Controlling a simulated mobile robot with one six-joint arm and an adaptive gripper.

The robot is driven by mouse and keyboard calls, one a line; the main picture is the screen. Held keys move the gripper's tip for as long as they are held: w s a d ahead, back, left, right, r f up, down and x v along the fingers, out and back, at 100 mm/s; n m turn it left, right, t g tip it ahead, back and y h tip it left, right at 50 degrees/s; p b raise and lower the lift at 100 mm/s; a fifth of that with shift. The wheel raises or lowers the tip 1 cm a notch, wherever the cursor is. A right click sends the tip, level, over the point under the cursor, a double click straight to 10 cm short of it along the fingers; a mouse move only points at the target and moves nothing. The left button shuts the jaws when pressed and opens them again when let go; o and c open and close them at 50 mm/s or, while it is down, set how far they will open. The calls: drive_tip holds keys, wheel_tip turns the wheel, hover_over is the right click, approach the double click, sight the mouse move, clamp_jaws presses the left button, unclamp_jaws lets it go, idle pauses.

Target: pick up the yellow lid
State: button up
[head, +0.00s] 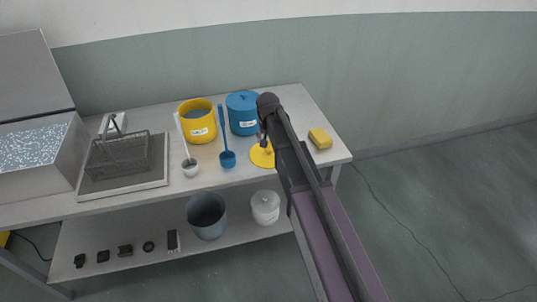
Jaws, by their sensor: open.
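The yellow lid (259,156) is a flat yellow disc lying on the table top, right of the blue ladle and near the front edge. My arm comes in from the lower right and covers the lid's right part. My gripper (265,139) is small in view, at or just above the lid, pointing down and open; its fingertips are hard to make out, and I cannot tell whether they touch the lid. The yellow pot (198,127) stands open at the back, without a lid on it.
A blue lidded pot (242,121) stands behind the lid. A blue ladle (227,158) and a white ladle (190,167) lie to the left. A yellow sponge (320,138) is right of my arm. A wire basket (117,157) and the tank (35,158) are at the left.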

sight(268, 148)
drive_tip(key=shift+w+f+b, duration=0.2)
drive_tip(key=shift+f+b, duration=1.05)
drive_tip(key=shift+f, duration=0.05)
drive_tip(key=shift+w+f+b, duration=0.15)
drive_tip(key=shift+f+b, duration=1.1)
clamp_jaws()
